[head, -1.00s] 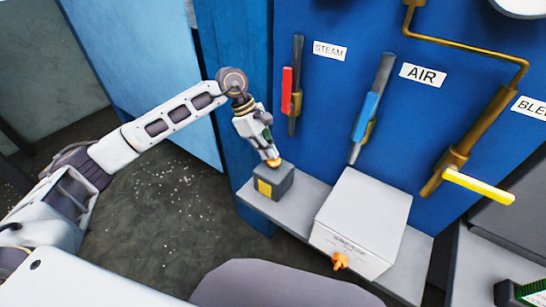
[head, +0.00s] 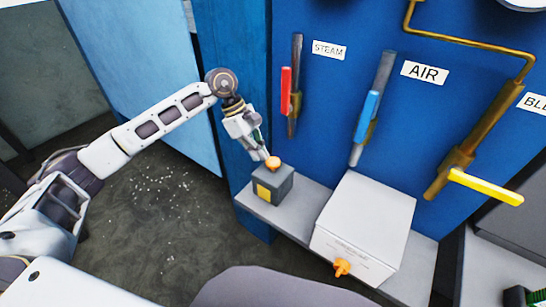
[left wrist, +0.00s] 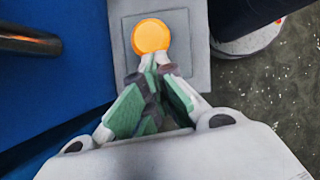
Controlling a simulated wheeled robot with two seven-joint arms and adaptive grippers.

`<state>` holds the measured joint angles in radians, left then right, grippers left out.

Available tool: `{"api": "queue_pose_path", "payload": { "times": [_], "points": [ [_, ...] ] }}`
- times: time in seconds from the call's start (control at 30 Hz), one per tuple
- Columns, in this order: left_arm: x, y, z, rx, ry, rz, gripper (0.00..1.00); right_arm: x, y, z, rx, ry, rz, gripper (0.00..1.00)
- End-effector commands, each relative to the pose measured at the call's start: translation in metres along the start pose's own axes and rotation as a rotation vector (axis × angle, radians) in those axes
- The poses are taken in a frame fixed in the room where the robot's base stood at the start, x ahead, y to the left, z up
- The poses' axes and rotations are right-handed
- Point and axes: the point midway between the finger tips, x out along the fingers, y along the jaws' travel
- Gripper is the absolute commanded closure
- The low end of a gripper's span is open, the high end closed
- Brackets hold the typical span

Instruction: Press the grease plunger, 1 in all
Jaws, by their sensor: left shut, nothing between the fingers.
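The plunger's orange round knob (head: 273,162) stands on top of a small dark grey box (head: 272,186) with a yellow label. My left gripper (head: 263,156) is shut and empty, its tips pointing down just left of the knob. In the left wrist view the shut fingertips (left wrist: 155,58) are at the lower edge of the orange knob (left wrist: 151,36). I cannot tell whether they touch it. My right gripper is in neither view.
A white box (head: 364,224) with an orange fitting (head: 342,267) shares the grey shelf (head: 303,204). On the blue panel behind are a red lever (head: 285,92), a blue lever (head: 365,115) and a yellow handle (head: 486,187). The floor left of the shelf is clear.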

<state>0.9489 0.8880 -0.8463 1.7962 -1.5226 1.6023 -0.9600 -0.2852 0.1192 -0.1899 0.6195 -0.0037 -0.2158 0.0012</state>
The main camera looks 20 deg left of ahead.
Motion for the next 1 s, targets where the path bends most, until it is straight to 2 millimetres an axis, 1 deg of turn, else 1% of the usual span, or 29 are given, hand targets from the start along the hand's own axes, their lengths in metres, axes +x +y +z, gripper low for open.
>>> {"api": "queue_pose_path", "payload": {
  "times": [0.03, 0.27, 0.47, 1.0],
  "points": [
    [0.001, 0.0, 0.0, -0.001, 0.001, -0.002, 1.0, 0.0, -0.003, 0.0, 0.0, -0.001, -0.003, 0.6],
    [-0.001, 0.0, 0.0, 0.0, 0.001, -0.001, 1.0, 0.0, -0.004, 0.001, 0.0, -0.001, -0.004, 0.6],
    [-0.01, 0.0, 0.0, 0.0, 0.002, -0.001, 1.0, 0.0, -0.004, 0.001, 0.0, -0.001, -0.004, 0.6],
    [-0.068, 0.0, -0.001, -0.001, 0.001, 0.001, 1.0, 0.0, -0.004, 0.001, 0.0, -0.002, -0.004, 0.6]
  ]
}}
